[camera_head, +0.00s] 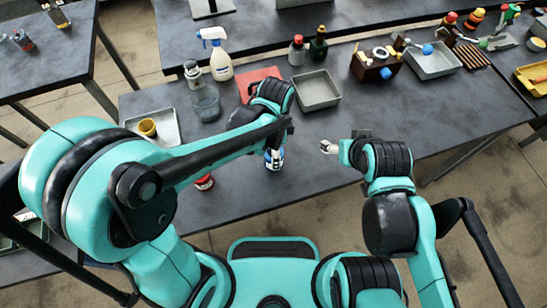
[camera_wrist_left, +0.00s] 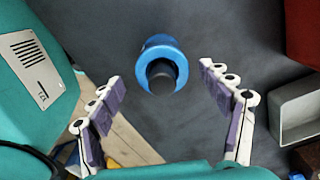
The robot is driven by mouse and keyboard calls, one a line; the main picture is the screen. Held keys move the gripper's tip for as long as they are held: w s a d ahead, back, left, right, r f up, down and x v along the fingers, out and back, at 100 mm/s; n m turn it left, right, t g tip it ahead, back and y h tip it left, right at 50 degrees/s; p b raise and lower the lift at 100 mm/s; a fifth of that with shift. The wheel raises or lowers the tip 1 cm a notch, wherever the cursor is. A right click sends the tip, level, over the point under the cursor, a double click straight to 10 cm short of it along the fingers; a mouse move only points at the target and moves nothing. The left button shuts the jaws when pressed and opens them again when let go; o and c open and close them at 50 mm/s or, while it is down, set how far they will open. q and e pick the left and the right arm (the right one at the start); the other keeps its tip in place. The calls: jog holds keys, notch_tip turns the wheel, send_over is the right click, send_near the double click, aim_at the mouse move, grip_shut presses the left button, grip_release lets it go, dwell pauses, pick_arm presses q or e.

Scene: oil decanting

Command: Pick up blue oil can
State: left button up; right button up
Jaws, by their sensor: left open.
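The blue oil can (camera_head: 274,160) stands on the near part of the dark workbench in the head view, partly covered by my left arm. In the left wrist view the blue can (camera_wrist_left: 165,46) shows from its end as a blue ring around a dark centre. My left gripper (camera_wrist_left: 161,77) is open, with one finger on each side of the can and visible gaps to it. Its fingers are hidden behind my arm in the head view. My right gripper (camera_head: 328,147) hangs over the bench to the right of the can; its jaw gap is not clear.
A red can (camera_head: 204,182) stands left of the blue can. An empty grey tray (camera_head: 317,90), a red mat (camera_head: 262,73), a glass beaker (camera_head: 205,104) and a white spray bottle (camera_head: 217,60) are farther back. The bench between my grippers looks clear.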

pick_arm(q)
jog(key=f, duration=0.1)
jog(key=f+b, duration=0.1)
jog(key=f, duration=0.1)
jog(key=f+b, duration=0.1)
jog(key=f, duration=0.1)
jog(key=shift+w+a+f, duration=0.1)
jog(key=shift+w+a, duration=0.1)
jog(key=shift+a, duration=0.1)
jog(key=c, duration=1.5)
jog(key=shift+r, duration=0.2)
